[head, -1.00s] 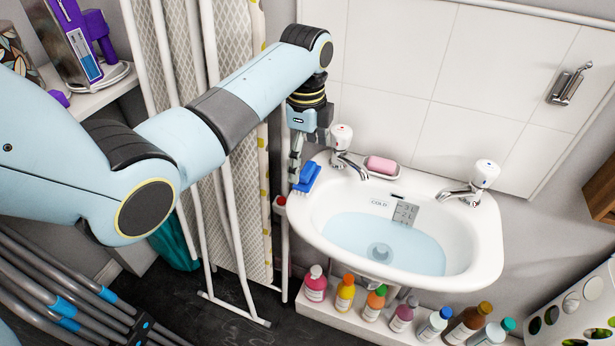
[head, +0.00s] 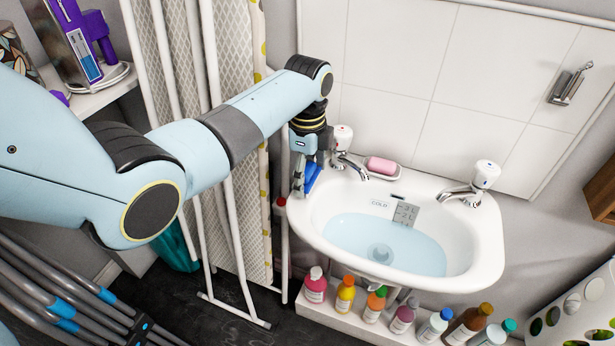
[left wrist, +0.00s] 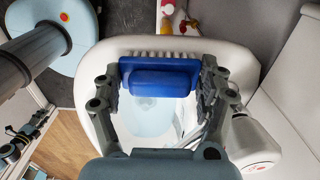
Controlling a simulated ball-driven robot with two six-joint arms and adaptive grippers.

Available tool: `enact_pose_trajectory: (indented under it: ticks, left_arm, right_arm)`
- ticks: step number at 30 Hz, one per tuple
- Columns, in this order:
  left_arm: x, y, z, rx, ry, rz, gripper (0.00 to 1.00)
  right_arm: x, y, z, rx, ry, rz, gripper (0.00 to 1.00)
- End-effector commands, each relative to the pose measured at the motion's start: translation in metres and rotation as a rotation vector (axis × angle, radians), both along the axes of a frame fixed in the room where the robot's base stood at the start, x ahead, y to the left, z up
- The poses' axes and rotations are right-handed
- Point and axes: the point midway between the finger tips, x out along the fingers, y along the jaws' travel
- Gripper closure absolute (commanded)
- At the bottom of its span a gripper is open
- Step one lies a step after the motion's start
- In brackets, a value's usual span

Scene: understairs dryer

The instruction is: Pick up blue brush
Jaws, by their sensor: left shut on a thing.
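The blue brush (head: 312,178) is at the left rim of the white sink (head: 489,255), partly hidden by my left gripper (head: 305,180) in the head view. The left wrist view shows the brush (left wrist: 160,78) between the two fingers of my left gripper (left wrist: 160,88), with its white bristles along the far side. The gripper is shut on the brush, with a finger at each end. I cannot tell whether the brush still touches the rim. My right gripper is not in view.
A tap (head: 345,152) stands just right of the gripper, with pink soap (head: 381,165) in a dish beyond it. Water (head: 385,244) lies in the basin. Several bottles (head: 373,302) stand on a ledge below. An ironing board (head: 245,130) and white poles are on the left.

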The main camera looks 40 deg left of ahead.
Motion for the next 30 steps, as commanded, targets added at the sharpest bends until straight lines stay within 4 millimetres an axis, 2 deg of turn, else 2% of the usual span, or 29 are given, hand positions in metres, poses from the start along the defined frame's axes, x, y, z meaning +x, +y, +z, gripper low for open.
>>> enact_pose_trajectory:
  ticks: [1, 2, 11, 14, 18, 30]
  left_arm:
    - [0.0, 0.0, 0.0, 0.0, 0.0, 0.0, 0.57]
    - [0.0, 0.0, 0.0, 0.0, 0.0, 0.0, 0.62]
    - [0.0, 0.0, 0.005, 0.0, -0.001, 0.0, 0.62]
    - [0.001, 0.0, 0.016, 0.001, -0.003, 0.0, 0.62]
    - [0.002, 0.001, 0.042, 0.001, -0.005, 0.0, 0.62]
    - [0.002, -0.088, 0.092, -0.004, -0.003, -0.002, 0.62]
  right_arm:
    - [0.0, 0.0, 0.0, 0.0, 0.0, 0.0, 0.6]
    - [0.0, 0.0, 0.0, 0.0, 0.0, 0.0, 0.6]
    - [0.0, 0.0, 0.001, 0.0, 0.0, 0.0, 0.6]
    - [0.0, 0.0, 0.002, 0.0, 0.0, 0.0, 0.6]
    - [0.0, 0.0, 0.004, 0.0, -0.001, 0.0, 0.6]
    - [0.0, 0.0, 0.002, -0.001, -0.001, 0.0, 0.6]
